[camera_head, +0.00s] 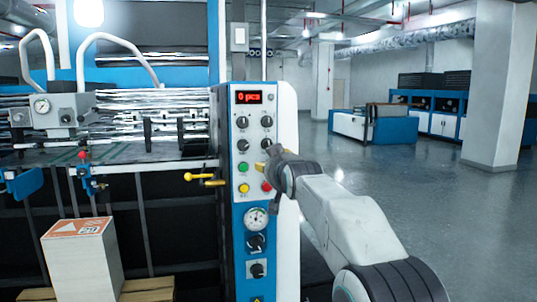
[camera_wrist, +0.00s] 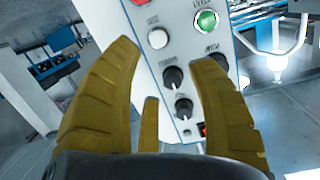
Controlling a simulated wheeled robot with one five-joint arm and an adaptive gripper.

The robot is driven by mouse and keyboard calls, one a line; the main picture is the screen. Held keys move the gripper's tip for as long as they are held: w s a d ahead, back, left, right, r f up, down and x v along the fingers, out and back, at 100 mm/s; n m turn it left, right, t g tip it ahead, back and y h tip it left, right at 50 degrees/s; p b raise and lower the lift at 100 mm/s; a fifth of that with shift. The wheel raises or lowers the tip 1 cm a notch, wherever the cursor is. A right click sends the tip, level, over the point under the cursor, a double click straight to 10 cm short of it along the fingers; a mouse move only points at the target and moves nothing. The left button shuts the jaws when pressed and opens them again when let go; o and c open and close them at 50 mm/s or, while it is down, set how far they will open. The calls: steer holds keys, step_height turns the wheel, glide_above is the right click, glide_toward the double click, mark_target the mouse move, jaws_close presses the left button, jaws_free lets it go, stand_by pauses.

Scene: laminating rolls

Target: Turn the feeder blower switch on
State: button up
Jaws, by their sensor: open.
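The control panel (camera_head: 255,110) is a white and blue upright face with several black rotary knobs in its upper part. I cannot read which knob is labelled feeder blower. Between and beyond the fingers are a black knob (camera_wrist: 173,76), a lower knob (camera_wrist: 184,108) and a right knob (camera_wrist: 217,60), partly hidden by a finger.
A green button (camera_wrist: 206,21) and a white button (camera_wrist: 158,38) sit near the knobs. A red button (camera_head: 266,186), yellow button (camera_head: 243,188) and gauge (camera_head: 256,218) are lower on the panel. A yellow handle (camera_head: 205,179) sticks out at left. The floor (camera_head: 430,200) at right is clear.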

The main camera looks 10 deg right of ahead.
mark_target(269, 144)
steer(key=w+r+p, duration=0.1)
steer(key=w, duration=0.1)
steer(key=w+r+t+p, duration=0.1)
steer(key=r, duration=0.1)
steer(key=w+r+t+p, duration=0.1)
steer(key=w+p, duration=0.1)
steer(key=shift+w+d+r+m, duration=0.15)
steer(key=shift+w+m, duration=0.15)
steer(key=shift+w+p, duration=0.45)
steer(key=shift+w, duration=0.65)
jaws_close()
